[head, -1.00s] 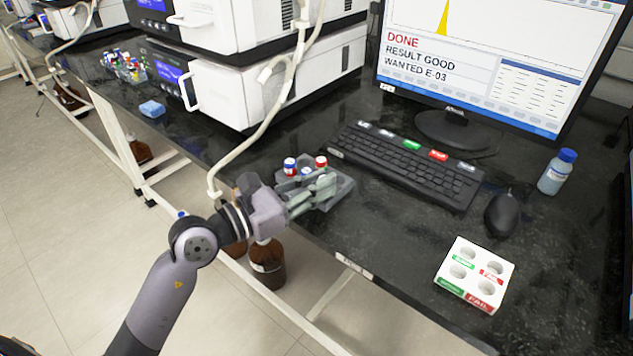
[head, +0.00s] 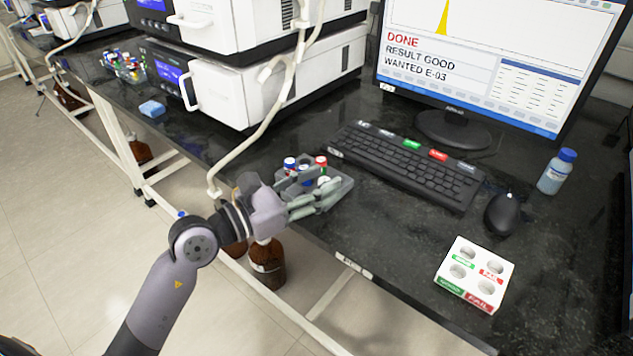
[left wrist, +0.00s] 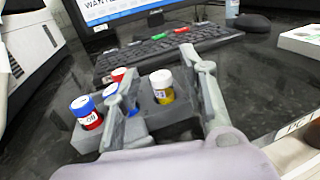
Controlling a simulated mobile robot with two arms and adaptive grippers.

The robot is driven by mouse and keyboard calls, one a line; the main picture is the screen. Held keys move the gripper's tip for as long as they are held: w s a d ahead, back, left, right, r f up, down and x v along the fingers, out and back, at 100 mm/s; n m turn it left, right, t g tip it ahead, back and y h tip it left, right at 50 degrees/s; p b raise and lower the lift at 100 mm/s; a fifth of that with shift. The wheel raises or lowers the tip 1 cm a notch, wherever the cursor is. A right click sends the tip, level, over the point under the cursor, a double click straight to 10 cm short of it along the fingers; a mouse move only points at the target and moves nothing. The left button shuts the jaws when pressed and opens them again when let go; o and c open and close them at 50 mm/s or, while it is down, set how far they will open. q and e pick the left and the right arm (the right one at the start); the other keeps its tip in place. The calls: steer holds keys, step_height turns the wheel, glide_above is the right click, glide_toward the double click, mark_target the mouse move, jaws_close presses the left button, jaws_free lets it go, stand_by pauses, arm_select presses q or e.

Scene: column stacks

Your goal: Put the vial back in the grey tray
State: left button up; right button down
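The grey tray (head: 343,190) sits near the bench's front edge, left of the keyboard. My left gripper (head: 326,180) is over it with its fingers spread. In the left wrist view, a white-capped vial with a yellow band (left wrist: 162,86) stands upright in the tray (left wrist: 176,114), between the open fingers and apart from the right one. A blue-capped vial with a red band (left wrist: 86,112) stands in the tray at the left. A red-capped vial (head: 321,162) stands at the tray's back, partly hidden by a finger. My right gripper is not in view.
A keyboard (head: 405,165) and mouse (head: 502,213) lie right of the tray. A white rack with empty holes (head: 475,275) sits at the front right. A blue-capped bottle (head: 557,172) stands behind it. White instruments (head: 260,85) and a hanging pale tube are close behind the gripper.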

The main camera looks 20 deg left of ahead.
arm_select(q)
steer(key=shift+s, duration=0.1)
steer(key=v, duration=1.2)
steer(key=shift+r, duration=0.1)
